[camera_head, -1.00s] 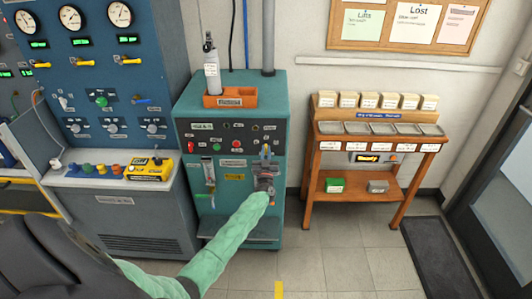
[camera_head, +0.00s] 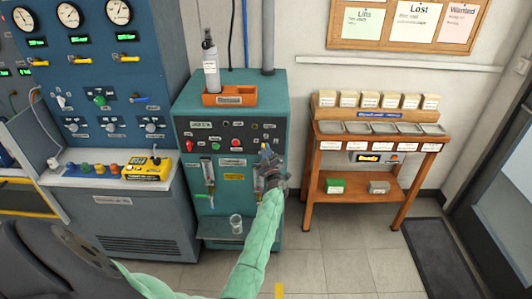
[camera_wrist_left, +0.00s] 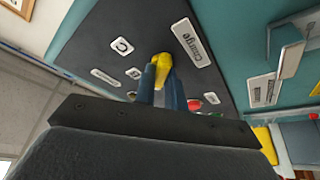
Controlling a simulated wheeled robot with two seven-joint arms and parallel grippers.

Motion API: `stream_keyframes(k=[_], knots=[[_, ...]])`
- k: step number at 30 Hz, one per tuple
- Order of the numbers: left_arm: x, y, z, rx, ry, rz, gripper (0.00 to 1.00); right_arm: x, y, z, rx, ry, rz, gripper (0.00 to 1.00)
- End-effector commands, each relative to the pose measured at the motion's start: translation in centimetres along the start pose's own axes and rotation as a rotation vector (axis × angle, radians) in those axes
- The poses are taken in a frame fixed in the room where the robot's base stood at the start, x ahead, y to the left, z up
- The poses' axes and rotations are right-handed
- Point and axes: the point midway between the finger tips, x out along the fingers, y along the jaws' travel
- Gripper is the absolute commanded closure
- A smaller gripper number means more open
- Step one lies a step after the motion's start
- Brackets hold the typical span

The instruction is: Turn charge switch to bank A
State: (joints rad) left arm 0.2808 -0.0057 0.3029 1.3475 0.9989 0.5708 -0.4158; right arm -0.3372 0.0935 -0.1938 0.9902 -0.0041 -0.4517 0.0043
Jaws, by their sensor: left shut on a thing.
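The charge switch (camera_wrist_left: 163,62) shows in the left wrist view as a yellow knob on a dark panel. The "Charge" label (camera_wrist_left: 193,43) is beside it. My left gripper (camera_wrist_left: 163,86) is shut on the knob, with one blue finger on each side. In the head view my left gripper (camera_head: 266,152) is at the right part of the teal cabinet's dark panel (camera_head: 215,138) and hides the switch there. I cannot tell which bank the switch points to. My right gripper is not in view.
A red button (camera_head: 236,143) is left of my gripper. A clear beaker (camera_head: 236,223) stands on the lower shelf. A wooden rack (camera_head: 310,190) stands to the right.

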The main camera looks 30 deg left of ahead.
Motion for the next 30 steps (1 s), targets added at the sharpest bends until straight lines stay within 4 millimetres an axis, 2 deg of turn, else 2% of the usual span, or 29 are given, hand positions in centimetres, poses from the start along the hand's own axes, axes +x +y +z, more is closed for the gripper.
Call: stream_keyframes(k=[7, 13, 30], knots=[[0.0, 0.0, 0.0, -0.169, 0.0, -0.073, 1.0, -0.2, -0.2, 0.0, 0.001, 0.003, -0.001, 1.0], [0.0, 0.0, 0.0, -0.259, 0.0, -0.109, 1.0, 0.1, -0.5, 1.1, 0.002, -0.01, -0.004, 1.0], [0.0, -0.1, 0.0, -0.315, 0.0, -0.132, 1.0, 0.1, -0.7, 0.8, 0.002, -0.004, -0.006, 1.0]])
